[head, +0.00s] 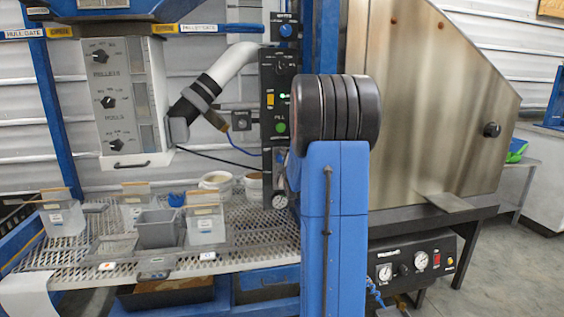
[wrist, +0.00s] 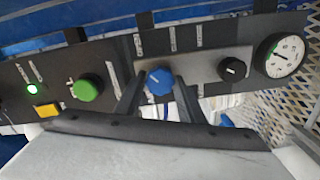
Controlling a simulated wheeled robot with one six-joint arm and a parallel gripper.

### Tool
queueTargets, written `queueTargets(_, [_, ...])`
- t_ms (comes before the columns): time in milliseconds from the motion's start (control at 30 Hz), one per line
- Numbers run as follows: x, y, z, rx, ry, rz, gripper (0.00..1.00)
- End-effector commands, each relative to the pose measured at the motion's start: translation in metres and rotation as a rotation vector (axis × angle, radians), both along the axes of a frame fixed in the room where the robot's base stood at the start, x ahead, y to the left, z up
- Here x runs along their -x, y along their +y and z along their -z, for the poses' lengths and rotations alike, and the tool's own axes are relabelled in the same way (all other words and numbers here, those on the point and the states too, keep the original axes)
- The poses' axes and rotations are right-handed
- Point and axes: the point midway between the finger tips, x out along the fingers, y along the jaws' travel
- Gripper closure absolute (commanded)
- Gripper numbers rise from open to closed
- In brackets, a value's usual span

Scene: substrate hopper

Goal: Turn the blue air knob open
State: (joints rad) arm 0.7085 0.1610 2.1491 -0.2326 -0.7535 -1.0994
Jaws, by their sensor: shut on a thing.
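The blue air knob (wrist: 159,81) is on a light plate of the dark control panel, between a green button (wrist: 87,87) and a black knob (wrist: 232,69). My gripper (wrist: 159,84) is shut on the blue knob, with one dark finger on each side of it. The knob's pointer direction is too small to read. A round gauge (wrist: 282,56) is at the panel's right end in the wrist view. In the head view the panel (head: 267,75) stands upright, and my arm hides the gripper and most of the panel's lower right.
A lit green lamp (wrist: 32,90) and a yellow switch (wrist: 47,111) are on the same panel. A mesh table (head: 250,225) with several tubs stands to the left in the head view. A steel cabinet (head: 430,110) stands to the right.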

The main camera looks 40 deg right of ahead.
Motion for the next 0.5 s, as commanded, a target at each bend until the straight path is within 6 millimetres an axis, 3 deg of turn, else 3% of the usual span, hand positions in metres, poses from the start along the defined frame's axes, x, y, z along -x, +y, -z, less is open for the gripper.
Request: queueTargets(500, [0.0000, 0.0007, 0.0017, 0.101, 0.065, -0.001, 0.87])
